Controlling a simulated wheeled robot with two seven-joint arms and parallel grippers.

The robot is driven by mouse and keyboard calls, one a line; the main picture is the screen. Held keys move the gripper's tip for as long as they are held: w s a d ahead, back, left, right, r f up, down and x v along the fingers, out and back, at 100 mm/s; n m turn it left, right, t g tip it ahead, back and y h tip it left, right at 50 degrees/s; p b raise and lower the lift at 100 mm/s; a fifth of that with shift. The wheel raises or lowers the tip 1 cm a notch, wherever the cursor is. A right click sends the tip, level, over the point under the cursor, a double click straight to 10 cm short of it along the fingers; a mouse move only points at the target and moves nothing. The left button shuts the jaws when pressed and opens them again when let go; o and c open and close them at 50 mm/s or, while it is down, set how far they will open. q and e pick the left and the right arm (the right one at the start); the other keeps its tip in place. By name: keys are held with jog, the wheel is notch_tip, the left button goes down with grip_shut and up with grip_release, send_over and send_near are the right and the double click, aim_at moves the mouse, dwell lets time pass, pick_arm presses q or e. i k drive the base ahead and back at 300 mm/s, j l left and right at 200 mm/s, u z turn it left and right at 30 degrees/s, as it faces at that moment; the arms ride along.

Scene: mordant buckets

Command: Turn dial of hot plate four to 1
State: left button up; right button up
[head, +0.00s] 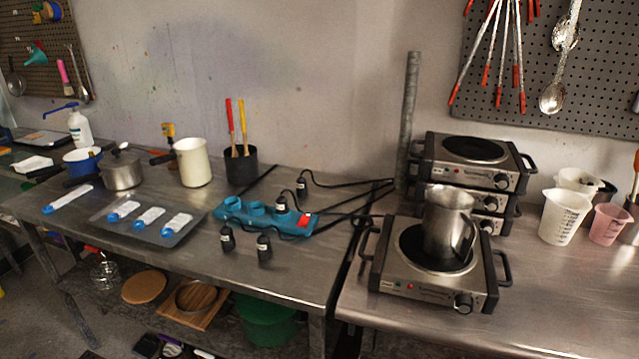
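A silver hot plate (395,283) with a black round heating surface stands at the front of the right table. Its dial (463,302) is at the right of its front face; the dial's setting is too small to read. A steel pitcher (447,225) stands on its heating surface. Behind it is a stack of similar hot plates, the top one (450,171) showing its dial (501,181). The lower ones are partly hidden by the pitcher. I cannot read which hot plate is number four. Neither of my grippers is in view.
A blue power strip (232,212) with black plugs and cables lies on the left table, left of the hot plates. A metal post (410,110) rises behind them. Plastic beakers (562,215) stand at the right. The front right tabletop (570,310) is clear.

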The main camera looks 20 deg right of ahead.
aim_at(463, 302)
jog(key=k+z, duration=0.1)
jog(key=z, duration=1.2)
